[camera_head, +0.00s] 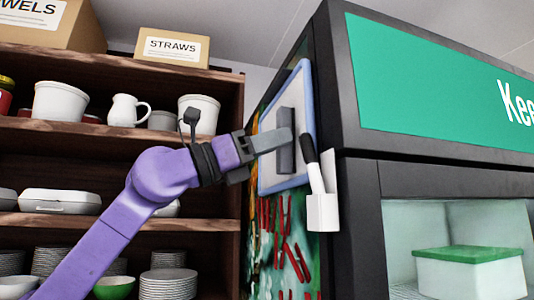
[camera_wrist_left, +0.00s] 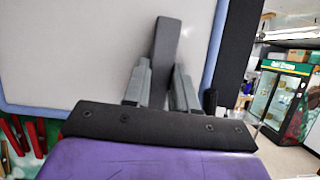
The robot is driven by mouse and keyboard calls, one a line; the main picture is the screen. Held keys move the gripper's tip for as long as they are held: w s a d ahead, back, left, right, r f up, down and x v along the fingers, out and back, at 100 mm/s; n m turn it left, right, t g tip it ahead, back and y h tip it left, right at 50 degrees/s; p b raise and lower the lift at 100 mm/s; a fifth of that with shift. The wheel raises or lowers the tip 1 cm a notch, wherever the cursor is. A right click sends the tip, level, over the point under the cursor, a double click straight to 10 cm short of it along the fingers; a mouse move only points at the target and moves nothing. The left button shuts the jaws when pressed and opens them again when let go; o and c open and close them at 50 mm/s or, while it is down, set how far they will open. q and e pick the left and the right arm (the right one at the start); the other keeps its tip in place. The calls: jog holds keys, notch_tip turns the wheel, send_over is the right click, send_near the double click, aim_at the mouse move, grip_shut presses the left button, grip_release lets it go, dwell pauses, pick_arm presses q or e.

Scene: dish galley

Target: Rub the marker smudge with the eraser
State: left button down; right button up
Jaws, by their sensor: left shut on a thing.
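My left gripper (camera_head: 282,141) is shut on the dark grey eraser (camera_head: 286,118), which stands lengthwise upright against the small whiteboard (camera_head: 298,82) with a blue frame. In the left wrist view the eraser (camera_wrist_left: 167,45) sits between the two grey fingers of the gripper (camera_wrist_left: 160,88), tilted slightly, in front of the white board surface (camera_wrist_left: 90,45). I cannot tell whether its face touches the board. No marker smudge shows in either view; parts of the board are hidden behind the eraser and gripper. My right gripper is not in view.
A white holder (camera_head: 323,212) with a black-capped marker (camera_head: 313,165) is right beside the board's lower right. Red clips (camera_head: 283,215) hang below the board. The dark fridge (camera_head: 360,120) stands right; shelves with crockery (camera_head: 60,103) stand left.

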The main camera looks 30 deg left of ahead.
pick_arm(q)
jog(key=shift+s+d+f+b, duration=0.2)
jog(key=shift+s+d+b, duration=0.75)
jog(key=shift+d, duration=0.25)
jog(key=shift+s+d+r, duration=0.2)
jog(key=shift+s+d, duration=0.3)
jog(key=shift+s+a+b, duration=0.3)
jog(key=shift+s+a, duration=1.65)
jog(key=shift+s, duration=0.2)
